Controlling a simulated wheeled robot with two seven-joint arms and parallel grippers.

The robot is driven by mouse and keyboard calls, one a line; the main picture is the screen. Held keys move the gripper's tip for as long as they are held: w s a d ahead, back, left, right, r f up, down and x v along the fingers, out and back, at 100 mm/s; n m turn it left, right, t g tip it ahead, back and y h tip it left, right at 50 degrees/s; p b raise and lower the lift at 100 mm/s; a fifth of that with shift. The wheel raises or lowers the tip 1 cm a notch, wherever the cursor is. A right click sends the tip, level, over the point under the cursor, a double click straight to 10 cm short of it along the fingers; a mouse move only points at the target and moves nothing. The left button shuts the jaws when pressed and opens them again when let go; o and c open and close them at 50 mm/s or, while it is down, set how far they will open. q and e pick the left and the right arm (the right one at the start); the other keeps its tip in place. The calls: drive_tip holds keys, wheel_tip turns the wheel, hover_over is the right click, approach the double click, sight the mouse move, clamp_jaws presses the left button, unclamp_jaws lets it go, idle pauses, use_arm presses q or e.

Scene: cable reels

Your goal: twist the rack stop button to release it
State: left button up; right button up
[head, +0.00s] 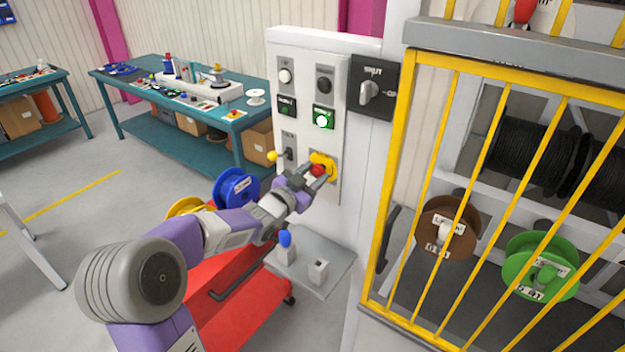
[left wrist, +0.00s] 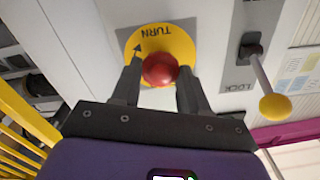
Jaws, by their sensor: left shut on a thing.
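The rack stop button is a red round knob (head: 318,171) on a yellow disc at the lower right of the white control panel (head: 297,75). In the left wrist view the red knob (left wrist: 160,68) sits in front of the yellow disc (left wrist: 183,42), which has the word TURN and a black arrow. My left gripper (head: 316,174) is at the knob, with one finger on each side. In the left wrist view my left gripper (left wrist: 160,82) is shut on the knob. My right gripper is not in view.
A lock lever with a yellow ball (left wrist: 273,107) stands beside the button. A small shelf (head: 325,250) juts out below. A yellow barred gate (head: 400,180) with reels behind it is at the right. A red cart (head: 225,290) stands below my arm.

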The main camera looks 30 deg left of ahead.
use_arm(q)
drive_tip(key=m+b, duration=0.3)
drive_tip(key=b, duration=0.1)
drive_tip(key=shift+f, duration=0.2)
drive_tip(key=shift+r+m+b, duration=0.15)
drive_tip(key=shift+m+b, duration=1.4)
drive_tip(key=shift+m, duration=0.35)
drive_tip(key=o, duration=1.1)
drive_tip(key=shift+c, duration=0.2)
drive_tip(key=s, duration=0.7)
drive_tip(key=shift+s+a+p, duration=0.3)
drive_tip(key=shift+p, duration=0.1)
